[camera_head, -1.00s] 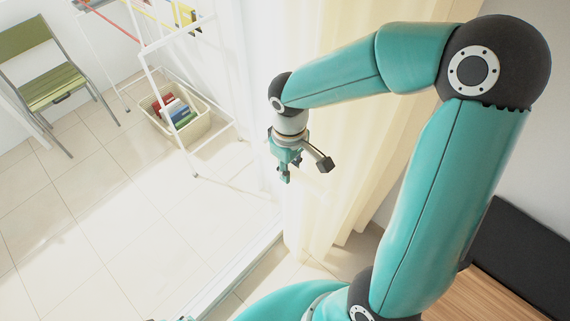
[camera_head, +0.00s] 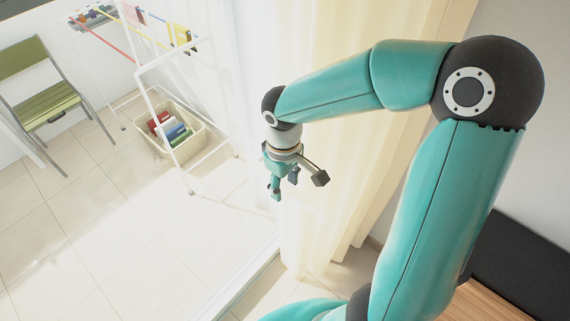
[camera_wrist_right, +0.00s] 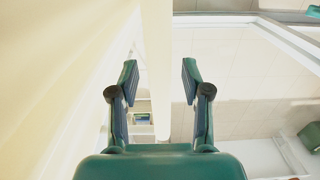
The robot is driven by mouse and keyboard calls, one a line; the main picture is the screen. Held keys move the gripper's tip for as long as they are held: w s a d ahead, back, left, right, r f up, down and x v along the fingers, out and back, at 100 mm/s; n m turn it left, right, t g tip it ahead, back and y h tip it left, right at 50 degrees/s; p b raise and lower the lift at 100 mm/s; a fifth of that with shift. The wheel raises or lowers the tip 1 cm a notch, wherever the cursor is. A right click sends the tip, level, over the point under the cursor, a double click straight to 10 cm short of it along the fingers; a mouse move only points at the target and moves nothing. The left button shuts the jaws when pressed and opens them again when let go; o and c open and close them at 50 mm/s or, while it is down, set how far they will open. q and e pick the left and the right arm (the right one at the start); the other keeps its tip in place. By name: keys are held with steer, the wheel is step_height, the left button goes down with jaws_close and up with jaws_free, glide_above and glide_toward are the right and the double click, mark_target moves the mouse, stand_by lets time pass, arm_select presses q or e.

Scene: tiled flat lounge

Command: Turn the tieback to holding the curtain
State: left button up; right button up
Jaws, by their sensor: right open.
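The cream curtain (camera_head: 335,190) hangs in long folds behind my right arm in the head view, and fills the left side of the right wrist view (camera_wrist_right: 55,70). My right gripper (camera_head: 277,190) is at the curtain's left edge, pointing down in the head view. In the right wrist view its two fingers (camera_wrist_right: 159,78) stand well apart. A pale upright strip shows beyond them in the gap; I cannot tell whether it is touched. I cannot make out a tieback in either view. My left gripper is not in view.
A green folding chair (camera_head: 48,105) is at the far left. Tiled floor (camera_head: 130,245) lies clear. A dark-topped wooden piece (camera_head: 530,265) is at lower right.

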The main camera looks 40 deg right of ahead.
mark_target(285, 182)
step_height(285, 182, up, 11)
stand_by(0.4)
stand_by(0.4)
